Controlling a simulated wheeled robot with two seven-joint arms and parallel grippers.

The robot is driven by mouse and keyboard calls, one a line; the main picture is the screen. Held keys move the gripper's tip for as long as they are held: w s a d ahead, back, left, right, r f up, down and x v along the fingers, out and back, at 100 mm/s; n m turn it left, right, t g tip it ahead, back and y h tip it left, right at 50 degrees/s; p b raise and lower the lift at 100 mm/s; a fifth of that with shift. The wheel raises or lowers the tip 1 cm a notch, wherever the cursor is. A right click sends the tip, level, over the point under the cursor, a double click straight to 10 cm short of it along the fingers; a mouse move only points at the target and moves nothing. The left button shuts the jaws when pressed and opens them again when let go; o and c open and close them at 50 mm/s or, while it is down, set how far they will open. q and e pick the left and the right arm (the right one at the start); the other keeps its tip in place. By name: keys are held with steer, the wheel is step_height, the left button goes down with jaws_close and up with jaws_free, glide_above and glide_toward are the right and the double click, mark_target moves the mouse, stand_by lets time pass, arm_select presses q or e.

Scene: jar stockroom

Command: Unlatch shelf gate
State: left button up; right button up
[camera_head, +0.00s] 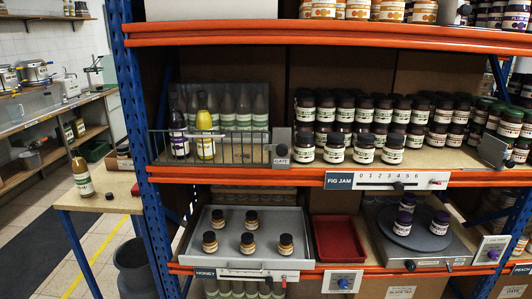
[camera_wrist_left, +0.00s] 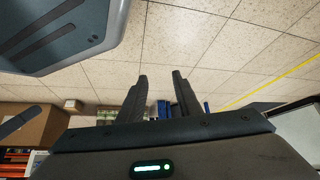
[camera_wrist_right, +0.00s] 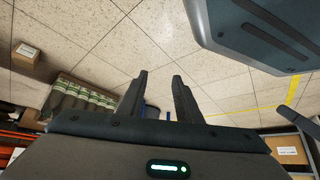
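The shelf gate (camera_head: 222,151) is a wire gate across the front of the left part of the middle shelf, in the head view. It stands upright, in front of several bottles. At its right end is a grey latch box (camera_head: 281,148) with a label that seems to read GATE and a dark knob on it. Neither gripper shows in the head view. My left gripper (camera_wrist_left: 159,95) is open and empty in the left wrist view, over tiled floor. My right gripper (camera_wrist_right: 160,97) is open and empty in the right wrist view, also over floor.
Dark jars (camera_head: 333,150) stand right of the latch. A label rail with a slider (camera_head: 398,184) runs below them. A grey tray (camera_head: 245,245) of small jars, a red bin (camera_head: 334,238) and a round plate (camera_head: 413,229) are on the lower shelf. A blue post (camera_head: 133,130) borders the left.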

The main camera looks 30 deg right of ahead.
arm_select(q)
steer(key=shift+s+d, duration=0.15)
arm_select(e)
steer(key=shift+s+d+f, duration=0.1)
steer(key=shift+s+d, duration=0.05)
